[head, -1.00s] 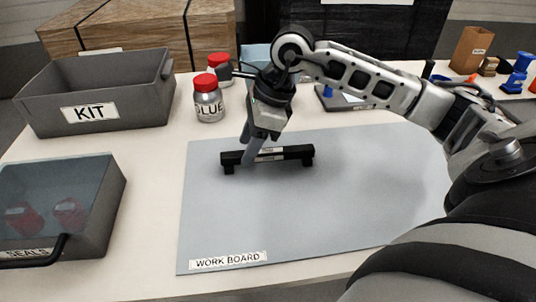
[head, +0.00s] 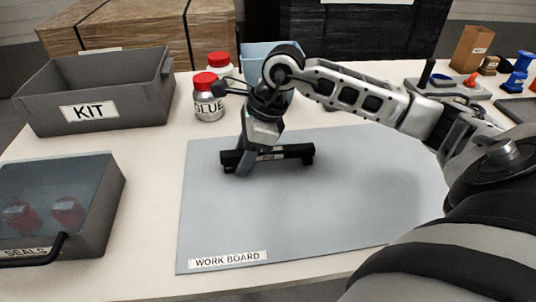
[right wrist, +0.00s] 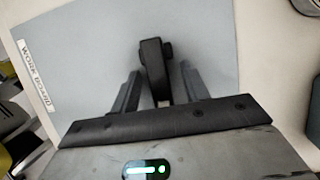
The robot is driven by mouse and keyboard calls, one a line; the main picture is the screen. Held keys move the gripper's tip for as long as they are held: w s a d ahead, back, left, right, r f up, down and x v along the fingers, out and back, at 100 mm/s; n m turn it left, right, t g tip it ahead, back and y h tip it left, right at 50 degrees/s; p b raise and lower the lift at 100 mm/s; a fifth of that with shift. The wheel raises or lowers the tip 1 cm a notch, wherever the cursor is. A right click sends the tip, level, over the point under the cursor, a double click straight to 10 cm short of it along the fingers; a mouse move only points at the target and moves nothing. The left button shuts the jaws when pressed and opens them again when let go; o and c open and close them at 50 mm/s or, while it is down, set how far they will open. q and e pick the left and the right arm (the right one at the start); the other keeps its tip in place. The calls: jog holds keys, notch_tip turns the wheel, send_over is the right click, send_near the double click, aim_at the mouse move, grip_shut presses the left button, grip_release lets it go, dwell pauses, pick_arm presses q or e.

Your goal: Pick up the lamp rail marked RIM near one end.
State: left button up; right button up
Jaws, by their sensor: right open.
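The lamp rail (head: 290,153) is a black bar with a foot at each end, lying on the grey work board (head: 330,215). A pale label shows on it, too small to read. My right gripper (head: 243,166) is at the rail's left end, pointing down. In the right wrist view the rail (right wrist: 154,68) runs between the two fingers of my right gripper (right wrist: 160,92), with a gap on each side. The gripper is open. My left gripper does not show.
A grey bin marked KIT (head: 150,108) and a lidded SEALS box (head: 100,215) stand at the left. Red-capped bottles (head: 208,103), one marked GLUE, stand behind the board. A blue bin (head: 258,62) is behind my arm. The board's front half is clear.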

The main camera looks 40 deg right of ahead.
jog(key=shift+f, duration=0.1)
grip_shut()
